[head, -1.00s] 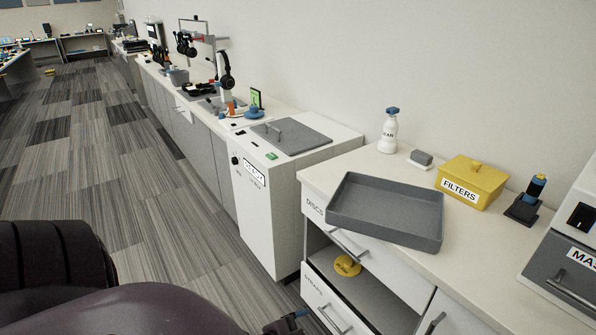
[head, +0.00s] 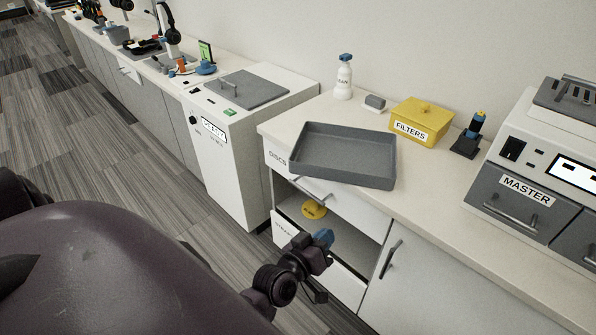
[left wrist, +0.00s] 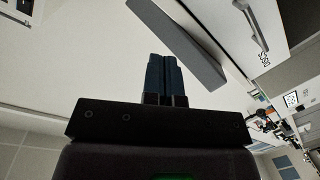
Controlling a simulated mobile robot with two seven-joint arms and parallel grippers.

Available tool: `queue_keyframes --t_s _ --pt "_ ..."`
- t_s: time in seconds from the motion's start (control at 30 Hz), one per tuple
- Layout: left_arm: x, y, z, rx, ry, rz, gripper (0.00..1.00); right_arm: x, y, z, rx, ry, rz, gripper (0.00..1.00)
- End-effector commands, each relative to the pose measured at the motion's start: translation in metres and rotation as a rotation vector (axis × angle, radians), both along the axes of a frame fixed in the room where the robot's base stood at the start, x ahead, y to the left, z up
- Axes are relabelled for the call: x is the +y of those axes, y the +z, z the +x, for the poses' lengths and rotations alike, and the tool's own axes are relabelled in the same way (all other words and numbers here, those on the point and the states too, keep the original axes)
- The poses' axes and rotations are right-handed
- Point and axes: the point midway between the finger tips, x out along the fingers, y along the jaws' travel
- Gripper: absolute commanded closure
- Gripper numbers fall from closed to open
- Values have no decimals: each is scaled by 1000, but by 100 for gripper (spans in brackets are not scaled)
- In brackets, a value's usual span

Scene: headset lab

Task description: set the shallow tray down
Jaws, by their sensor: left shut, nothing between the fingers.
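The shallow tray (head: 342,172) is grey, rectangular and empty. It rests on the counter (head: 425,205) in the head view, set at an angle, and its near left corner seems to stick out over the front edge. My left gripper (head: 325,238) is in front of the cabinet, below and apart from the tray. Its blue fingers are shut with nothing between them. In the left wrist view the closed fingers (left wrist: 163,75) point towards a grey slab-like side, which looks like the tray (left wrist: 185,40). My right gripper is not in view.
A spray bottle (head: 344,78), a small grey-topped block (head: 375,103), a yellow FILTERS box (head: 421,121) and a dark stand (head: 469,136) line the back. The MASTER unit (head: 525,190) stands right. A white lidded cabinet (head: 235,150) stands left. A yellow disc (head: 314,209) sits in the open shelf below.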

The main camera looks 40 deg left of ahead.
Motion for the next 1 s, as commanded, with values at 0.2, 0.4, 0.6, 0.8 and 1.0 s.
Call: queue_keyframes --t_s 0.2,0.4,0.6,0.8,1.0 --pt "23 43 25 -224 189 -397 100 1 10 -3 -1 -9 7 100" --pt "62 40 20 -360 429 -728 100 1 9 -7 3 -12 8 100" --pt "92 18 3 -428 641 -927 100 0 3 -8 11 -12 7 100" --pt "103 15 -3 -463 714 -962 100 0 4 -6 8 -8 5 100" --pt "117 17 13 -467 713 -960 100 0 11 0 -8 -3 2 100"
